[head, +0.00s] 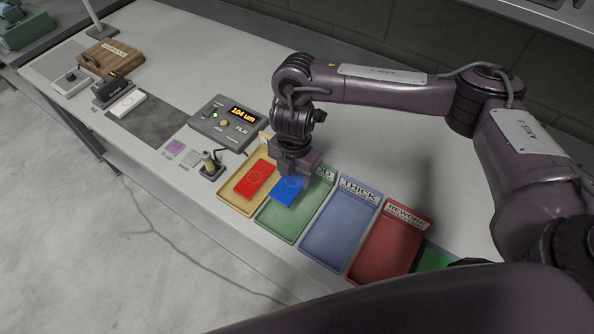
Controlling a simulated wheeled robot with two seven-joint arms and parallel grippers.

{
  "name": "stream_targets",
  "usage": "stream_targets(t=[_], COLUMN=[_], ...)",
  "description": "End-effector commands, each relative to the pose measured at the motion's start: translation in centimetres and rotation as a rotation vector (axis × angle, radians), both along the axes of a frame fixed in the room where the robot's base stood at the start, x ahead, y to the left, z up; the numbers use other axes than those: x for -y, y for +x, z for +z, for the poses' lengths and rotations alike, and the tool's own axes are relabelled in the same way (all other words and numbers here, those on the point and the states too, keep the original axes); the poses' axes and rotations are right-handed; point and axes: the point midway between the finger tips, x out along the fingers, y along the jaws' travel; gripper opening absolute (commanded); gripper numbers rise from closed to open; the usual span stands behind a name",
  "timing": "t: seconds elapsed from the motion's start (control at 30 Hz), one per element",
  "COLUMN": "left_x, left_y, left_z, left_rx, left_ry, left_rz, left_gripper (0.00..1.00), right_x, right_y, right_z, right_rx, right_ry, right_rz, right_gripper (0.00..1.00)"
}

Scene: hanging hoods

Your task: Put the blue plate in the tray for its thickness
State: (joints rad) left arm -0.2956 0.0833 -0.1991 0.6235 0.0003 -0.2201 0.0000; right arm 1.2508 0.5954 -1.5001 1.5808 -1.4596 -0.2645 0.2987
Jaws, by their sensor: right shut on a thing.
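The blue plate (287,190) is in the jaws of my right gripper (293,178), over the upper part of the green tray (276,221). I cannot tell whether it touches the tray floor. The gripper hides its far edge. The film meter (226,124) behind reads 104 um. A yellow tray (237,203) on the left holds a red plate (256,179). To the right are an empty blue tray (338,235) labelled THICK and an empty red tray (385,245) labelled REWORK. The green tray's label is mostly hidden, as is the yellow one's. My left gripper is out of view.
A probe in a stand (211,166) sits left of the yellow tray, beside small purple (174,148) and grey squares. A white plate (127,104), dark devices and a wooden box (109,57) lie far left. A green item (434,261) is partly hidden right of the red tray.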

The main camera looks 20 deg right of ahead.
Motion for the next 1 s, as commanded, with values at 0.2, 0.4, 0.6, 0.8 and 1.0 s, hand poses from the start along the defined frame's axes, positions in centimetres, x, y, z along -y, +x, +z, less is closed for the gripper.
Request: stream_targets(t=[0.2,0.4,0.6,0.8,1.0], left_x=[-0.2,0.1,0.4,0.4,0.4], left_y=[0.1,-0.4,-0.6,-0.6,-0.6], left_z=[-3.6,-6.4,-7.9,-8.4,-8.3], left_rx=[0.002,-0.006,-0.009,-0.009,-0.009], left_ry=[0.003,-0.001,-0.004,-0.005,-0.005], left_rz=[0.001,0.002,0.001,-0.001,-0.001], left_gripper=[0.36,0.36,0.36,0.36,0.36], right_x=[0.1,0.1,0.1,0.0,0.0], right_y=[0.0,0.0,-0.1,0.0,0.0], right_z=[-3.4,-6.1,-8.4,-9.3,-9.3], right_rx=[0.001,0.001,-0.002,0.000,0.000], right_ry=[-0.001,-0.001,0.000,0.000,0.000], right_rz=[0.000,0.000,-0.002,0.000,0.000], right_gripper=[0.25,0.25,0.25,0.25,0.25])
